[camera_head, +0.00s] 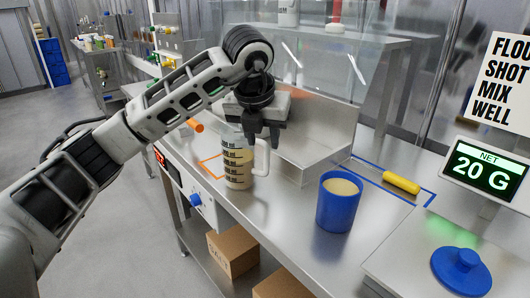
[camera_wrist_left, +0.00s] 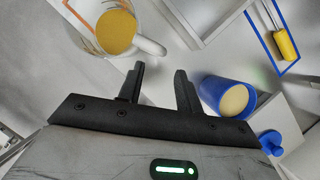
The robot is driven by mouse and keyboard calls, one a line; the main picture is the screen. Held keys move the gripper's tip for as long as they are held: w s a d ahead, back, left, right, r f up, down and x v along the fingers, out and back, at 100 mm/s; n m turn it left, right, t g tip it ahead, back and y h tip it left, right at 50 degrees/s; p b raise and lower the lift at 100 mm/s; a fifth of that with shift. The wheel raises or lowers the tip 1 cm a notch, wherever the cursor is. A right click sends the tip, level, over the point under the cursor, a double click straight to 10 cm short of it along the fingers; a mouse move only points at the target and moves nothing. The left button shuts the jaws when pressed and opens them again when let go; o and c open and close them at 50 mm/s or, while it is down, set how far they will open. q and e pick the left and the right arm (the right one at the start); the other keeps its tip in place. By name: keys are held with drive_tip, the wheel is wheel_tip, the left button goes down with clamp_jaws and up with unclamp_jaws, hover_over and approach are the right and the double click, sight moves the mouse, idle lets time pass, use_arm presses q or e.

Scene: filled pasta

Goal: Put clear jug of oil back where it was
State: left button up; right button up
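The clear jug (camera_head: 236,168) stands upright on the steel counter, with dark measuring marks and pale yellow oil inside. Its handle points right. An orange outline (camera_head: 208,162) on the counter shows at its left; the jug hides part of it. In the left wrist view the jug (camera_wrist_left: 115,34) is at the top left, its handle just beyond my fingertips. My left gripper (camera_head: 263,140) is just above and beside the handle, pointing down. In the left wrist view its fingers (camera_wrist_left: 160,75) are apart with nothing between them. My right gripper is not in view.
A blue cup (camera_head: 338,205) of pale yellow contents stands right of the jug. A yellow-handled tool (camera_head: 401,183) lies in a blue outline behind it. A scale display (camera_head: 484,171) reads 20 G, with a blue lid (camera_head: 461,270) near it. A steel box (camera_head: 310,145) stands behind the jug.

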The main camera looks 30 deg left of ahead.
use_arm(q)
drive_tip(key=v, duration=0.5)
drive_tip(key=shift+f, duration=0.1)
idle(0.3)
